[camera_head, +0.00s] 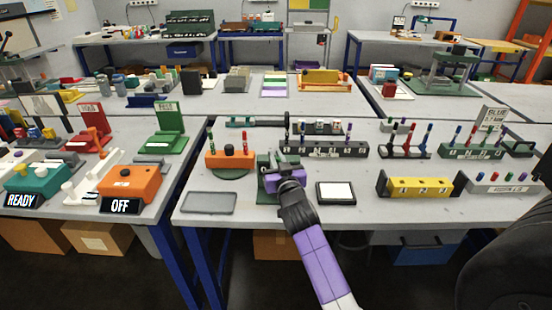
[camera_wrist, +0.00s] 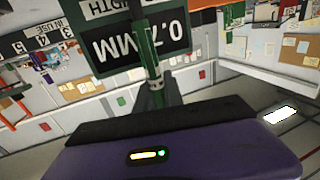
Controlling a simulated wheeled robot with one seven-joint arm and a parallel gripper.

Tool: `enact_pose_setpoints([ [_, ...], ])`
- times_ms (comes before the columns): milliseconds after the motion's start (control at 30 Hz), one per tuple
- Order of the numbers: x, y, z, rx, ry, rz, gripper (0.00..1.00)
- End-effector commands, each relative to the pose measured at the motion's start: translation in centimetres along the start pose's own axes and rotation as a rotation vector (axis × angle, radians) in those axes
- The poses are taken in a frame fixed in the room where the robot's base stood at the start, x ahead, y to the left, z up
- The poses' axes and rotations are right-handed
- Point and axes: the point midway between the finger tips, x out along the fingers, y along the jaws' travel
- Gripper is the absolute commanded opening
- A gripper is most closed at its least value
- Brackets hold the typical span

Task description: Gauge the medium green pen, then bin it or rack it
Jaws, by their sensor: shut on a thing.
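My gripper (camera_head: 283,180) is at the dark green gauge (camera_head: 266,160) on the front table, right of the orange pen stand. In the wrist view my gripper (camera_wrist: 157,100) is shut on the green pen (camera_wrist: 150,55), which stands lengthwise up the picture. Behind the pen is a black display (camera_wrist: 115,45) with an upside-down reading of width 0.7 MM. My gripper hides the pen's lower end, and I cannot tell whether its tip touches the gauge. In the head view the pen is not clearly visible.
An orange stand (camera_head: 229,158) with pens is close left of the gauge. A grey tray (camera_head: 209,203) and a white pad (camera_head: 336,192) lie at the front. A black rack (camera_head: 335,150), a yellow rack (camera_head: 415,187) and a grey rack (camera_head: 497,184) stand right. Clear tabletop lies between them.

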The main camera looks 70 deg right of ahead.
Motion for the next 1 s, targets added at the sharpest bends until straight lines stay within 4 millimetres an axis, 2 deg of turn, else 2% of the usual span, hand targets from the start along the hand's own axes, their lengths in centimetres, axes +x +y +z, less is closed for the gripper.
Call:
enact_pose_setpoints([
  [100,0.0,0.0,-1.3,0.0,0.002,0.0,0.0],
  [700,0.0,0.0,-5.5,0.0,0.001,0.0,0.0],
  [1000,0.0,0.0,-5.5,0.0,0.001,0.0,0.0],
])
